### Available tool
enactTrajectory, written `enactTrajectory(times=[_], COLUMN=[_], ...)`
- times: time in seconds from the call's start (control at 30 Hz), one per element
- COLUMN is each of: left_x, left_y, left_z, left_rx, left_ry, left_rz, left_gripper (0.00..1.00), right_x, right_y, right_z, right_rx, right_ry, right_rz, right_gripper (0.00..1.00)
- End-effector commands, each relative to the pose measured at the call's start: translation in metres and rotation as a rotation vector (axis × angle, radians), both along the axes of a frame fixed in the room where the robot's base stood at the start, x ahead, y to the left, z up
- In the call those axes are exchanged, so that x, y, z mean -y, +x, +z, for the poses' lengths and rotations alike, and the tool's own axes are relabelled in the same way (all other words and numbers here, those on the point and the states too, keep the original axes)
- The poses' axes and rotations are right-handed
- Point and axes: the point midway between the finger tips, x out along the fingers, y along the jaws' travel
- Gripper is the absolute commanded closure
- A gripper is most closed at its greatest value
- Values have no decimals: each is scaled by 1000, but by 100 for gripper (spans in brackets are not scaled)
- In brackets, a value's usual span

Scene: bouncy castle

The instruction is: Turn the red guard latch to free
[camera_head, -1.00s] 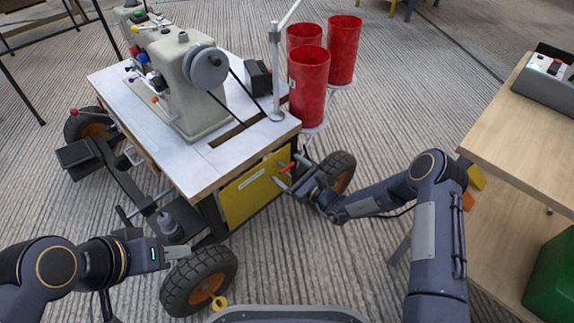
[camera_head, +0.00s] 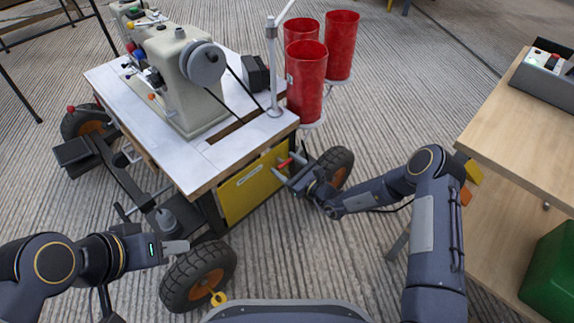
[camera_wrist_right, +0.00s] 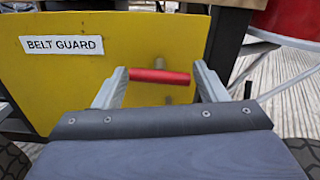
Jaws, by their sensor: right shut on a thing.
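The red guard latch (camera_wrist_right: 159,76) is a short red bar on the yellow belt guard (camera_wrist_right: 70,85). In the right wrist view it lies about level, its ends at the two fingers. My right gripper (camera_wrist_right: 160,88) is shut on the latch, one finger at each end. In the head view the latch (camera_head: 285,163) shows small between the grey fingers of my right gripper (camera_head: 289,168), on the right side of the yellow panel (camera_head: 252,186). My left gripper (camera_head: 176,248) is above the near wheel, away from the guard; its finger gap is unclear.
The sewing machine (camera_head: 187,85) stands on the white cart top (camera_head: 112,82). Red cups (camera_head: 307,85) sit on a holder at the cart's right corner. A cart wheel (camera_head: 336,167) is beside my right gripper. A wooden bench (camera_head: 500,130) stands right.

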Motion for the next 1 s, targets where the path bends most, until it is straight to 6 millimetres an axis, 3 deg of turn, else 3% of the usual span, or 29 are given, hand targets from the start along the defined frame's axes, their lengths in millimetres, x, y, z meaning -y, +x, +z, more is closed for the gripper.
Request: enactTrajectory(times=[1.0], left_x=[0], left_y=[0], left_z=[37], left_rx=[0], left_ry=[0], left_rz=[0], left_gripper=[64], right_x=[-1], right_y=[-1], right_z=[2], right_rx=[-637], right_ry=[638], right_rz=[1], right_gripper=[57])
